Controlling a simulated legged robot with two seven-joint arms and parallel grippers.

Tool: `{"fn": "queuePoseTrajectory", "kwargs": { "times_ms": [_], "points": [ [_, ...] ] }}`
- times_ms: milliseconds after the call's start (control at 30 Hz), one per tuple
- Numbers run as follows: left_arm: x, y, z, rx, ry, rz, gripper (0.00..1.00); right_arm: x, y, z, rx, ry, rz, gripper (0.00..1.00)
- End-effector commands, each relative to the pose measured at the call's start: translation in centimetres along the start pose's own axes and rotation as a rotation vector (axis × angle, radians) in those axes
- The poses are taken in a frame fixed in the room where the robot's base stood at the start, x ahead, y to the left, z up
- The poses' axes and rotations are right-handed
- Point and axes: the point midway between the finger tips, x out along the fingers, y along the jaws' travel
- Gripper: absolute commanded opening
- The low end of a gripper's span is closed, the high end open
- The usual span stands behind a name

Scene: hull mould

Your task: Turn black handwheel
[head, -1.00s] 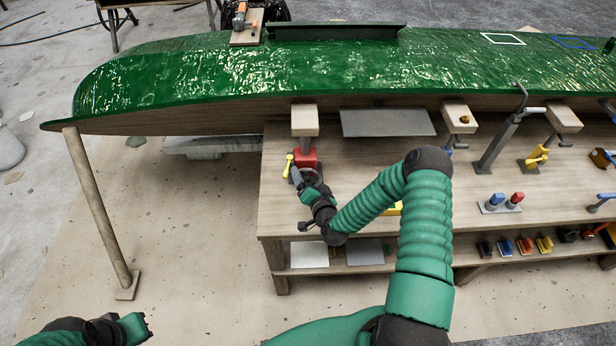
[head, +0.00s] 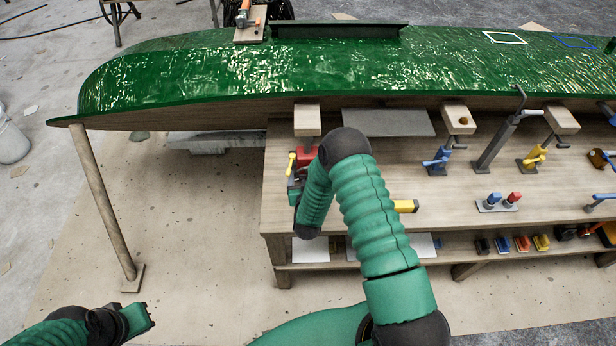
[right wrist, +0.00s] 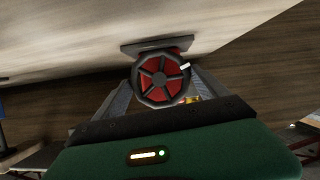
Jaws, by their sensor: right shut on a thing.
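The black handwheel (right wrist: 140,80) shows in the right wrist view as a dark spoked ring in front of a red body. The red body (head: 307,155) stands on the bench under a wooden block in the head view, with a yellow-ended lever (head: 291,163) at its left. My right gripper (right wrist: 160,97) is shut on the handwheel, its two fingers on either side of the rim. In the head view my right arm hides the wheel and most of this gripper. My left gripper (head: 148,318) is low at the left, away from the bench; its jaws are unclear.
The green hull (head: 230,75) lies above the wooden bench (head: 460,205). A blue clamp (head: 437,160), a yellow clamp (head: 533,158) and a grey post (head: 497,140) stand to the right. A wooden leg (head: 103,205) props the hull at the left. Floor between leg and bench is clear.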

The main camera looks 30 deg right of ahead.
Motion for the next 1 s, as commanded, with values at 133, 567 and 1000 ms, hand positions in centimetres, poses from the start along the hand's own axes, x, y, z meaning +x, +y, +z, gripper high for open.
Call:
{"fn": "queuePoseTrajectory", "kwargs": {
  "times_ms": [133,567,1000],
  "points": [
    [0.1,0.0,0.02,0.0,0.0,0.0,0.0,-0.17,-0.08,0.66,-0.045,-0.015,0.016,0.43],
    [0.11,0.0,0.03,0.0,0.0,0.0,0.0,-0.21,-0.09,0.72,-0.069,-0.018,0.027,0.43],
    [0.09,0.0,0.02,0.0,0.0,0.0,0.0,-0.14,-0.1,0.32,-0.067,-0.008,0.027,0.92]
  ]
}}
